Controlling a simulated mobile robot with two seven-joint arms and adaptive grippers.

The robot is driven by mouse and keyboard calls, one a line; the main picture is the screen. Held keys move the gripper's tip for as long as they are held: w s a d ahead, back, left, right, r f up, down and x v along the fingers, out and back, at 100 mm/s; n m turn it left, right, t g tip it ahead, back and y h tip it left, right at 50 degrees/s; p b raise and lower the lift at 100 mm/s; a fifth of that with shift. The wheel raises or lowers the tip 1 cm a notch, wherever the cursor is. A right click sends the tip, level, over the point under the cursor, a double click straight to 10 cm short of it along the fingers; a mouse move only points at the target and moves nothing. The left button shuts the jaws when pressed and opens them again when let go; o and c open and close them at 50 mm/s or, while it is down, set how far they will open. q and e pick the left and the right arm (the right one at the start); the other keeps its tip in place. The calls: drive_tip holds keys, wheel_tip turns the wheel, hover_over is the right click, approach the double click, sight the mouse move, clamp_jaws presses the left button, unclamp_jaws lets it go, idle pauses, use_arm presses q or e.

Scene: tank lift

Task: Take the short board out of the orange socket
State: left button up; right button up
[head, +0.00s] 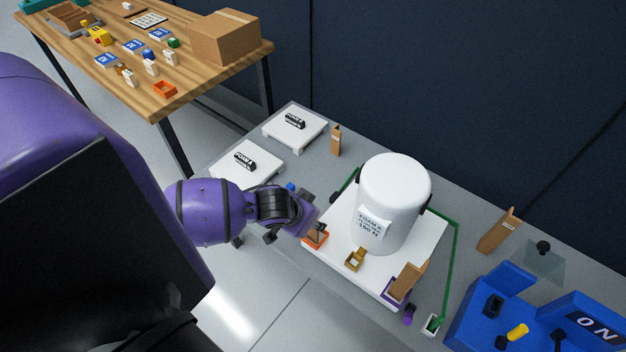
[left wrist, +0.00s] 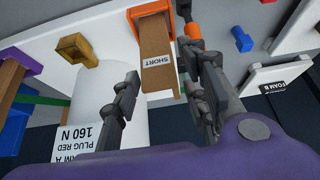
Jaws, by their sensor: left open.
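The short board (left wrist: 156,45), brown with a "SHORT" label, stands in the orange socket (left wrist: 148,10) in the left wrist view. In the head view the orange socket (head: 315,242) is at the left corner of the white base, partly hidden by my left gripper (head: 302,228). In the left wrist view my left gripper (left wrist: 163,85) is open, one finger on each side of the board in the picture; I see no clear contact. My right gripper is not in view.
A white tank (head: 392,205) stands on the white base (head: 335,262). An olive socket (head: 355,260) and a purple socket (head: 393,291) with a board are along its front edge. A blue device (head: 480,318) is at right. Two white stands are behind left.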

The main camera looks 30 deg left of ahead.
use_arm(q)
drive_tip(key=x, duration=0.3)
drive_tip(key=shift+w+f, duration=0.2)
drive_tip(key=shift+w, duration=0.1)
drive_tip(key=shift+d, duration=0.1)
drive_tip(key=c, duration=1)
